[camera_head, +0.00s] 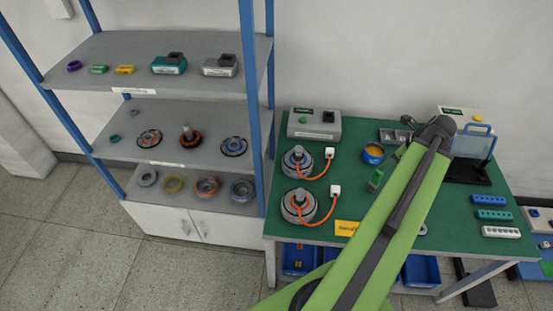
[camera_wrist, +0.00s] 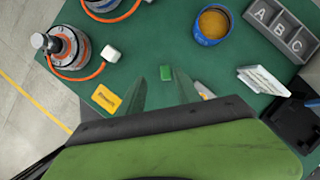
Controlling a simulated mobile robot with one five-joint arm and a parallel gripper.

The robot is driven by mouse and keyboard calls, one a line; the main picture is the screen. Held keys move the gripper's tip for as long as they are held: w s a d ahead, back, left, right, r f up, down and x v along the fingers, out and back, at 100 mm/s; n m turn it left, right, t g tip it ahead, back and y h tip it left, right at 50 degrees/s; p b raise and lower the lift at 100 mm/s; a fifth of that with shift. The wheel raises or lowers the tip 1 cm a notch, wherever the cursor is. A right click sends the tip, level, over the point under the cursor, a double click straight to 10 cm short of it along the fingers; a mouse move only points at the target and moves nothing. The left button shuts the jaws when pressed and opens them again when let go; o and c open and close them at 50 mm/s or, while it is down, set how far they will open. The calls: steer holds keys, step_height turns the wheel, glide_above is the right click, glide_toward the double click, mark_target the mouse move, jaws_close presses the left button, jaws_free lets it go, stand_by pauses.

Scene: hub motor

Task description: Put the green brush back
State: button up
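My gripper (camera_wrist: 160,88) is open and empty in the wrist view.
Two motors (camera_head: 298,161) (camera_head: 299,206) with orange cables stand left on the table. A yellow card (camera_wrist: 105,99) lies left. A shelf rack (camera_head: 110,47) stands left of the table.

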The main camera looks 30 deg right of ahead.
steer(key=w+a+f+n+g, duration=0.1)
steer(key=w+a+n+g, duration=0.2)
steer(key=w+a+n, duration=1.75)
steer(key=a+n, duration=0.5)
steer(key=a, duration=0.7)
steer(key=w+a+n+g, duration=0.1)
steer(key=w+a+n, duration=0.2)
steer(key=a+n, duration=0.4)
steer(key=shift+a+f+n+h, duration=0.35)
steer(key=shift+a+h, duration=0.05)
steer(key=shift+a, duration=4)
steer(key=shift+w, duration=0.15)
